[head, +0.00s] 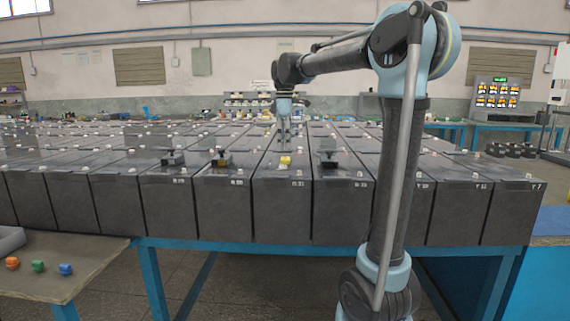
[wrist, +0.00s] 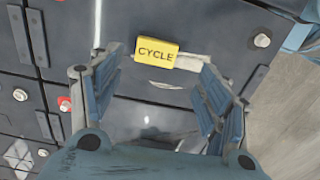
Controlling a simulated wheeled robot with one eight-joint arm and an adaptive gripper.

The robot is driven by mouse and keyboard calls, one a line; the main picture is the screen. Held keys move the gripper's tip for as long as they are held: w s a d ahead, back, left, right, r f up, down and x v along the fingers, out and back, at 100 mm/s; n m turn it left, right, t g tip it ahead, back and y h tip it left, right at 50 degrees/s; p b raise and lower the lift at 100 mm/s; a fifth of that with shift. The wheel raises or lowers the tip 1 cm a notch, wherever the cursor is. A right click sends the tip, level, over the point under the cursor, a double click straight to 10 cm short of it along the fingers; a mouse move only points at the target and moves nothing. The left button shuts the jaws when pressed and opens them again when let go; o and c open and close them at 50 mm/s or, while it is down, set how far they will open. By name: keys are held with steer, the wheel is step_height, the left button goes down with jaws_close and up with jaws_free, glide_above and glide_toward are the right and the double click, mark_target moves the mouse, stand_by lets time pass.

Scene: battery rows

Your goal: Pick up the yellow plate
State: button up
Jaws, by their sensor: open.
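The yellow plate (wrist: 157,52), a small rectangle with the word CYCLE on it, lies on top of a dark grey battery (wrist: 150,112) in the wrist view. A pale strip shows beside and below the plate. In the head view the plate (head: 285,160) is on the front-row battery near the middle. My gripper (wrist: 160,62) is open and empty, with one finger left of the plate and one right, both apart from it. In the head view my gripper (head: 284,141) points down just above and behind the plate.
Dark batteries stand side by side in rows on a blue-framed table (head: 330,255). Black raised pieces sit on neighbouring batteries, one left (head: 221,160) and one right (head: 327,162). A side table (head: 75,260) at front left holds orange, green and blue pieces.

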mark_target(284, 158)
steer(key=shift+w+a+f, duration=0.1)
steer(key=shift+w+f, duration=0.1)
steer(key=shift+f, duration=1.2)
steer(key=shift+w+f, duration=0.15)
steer(key=shift+f, duration=1.25)
steer(key=c, duration=1)
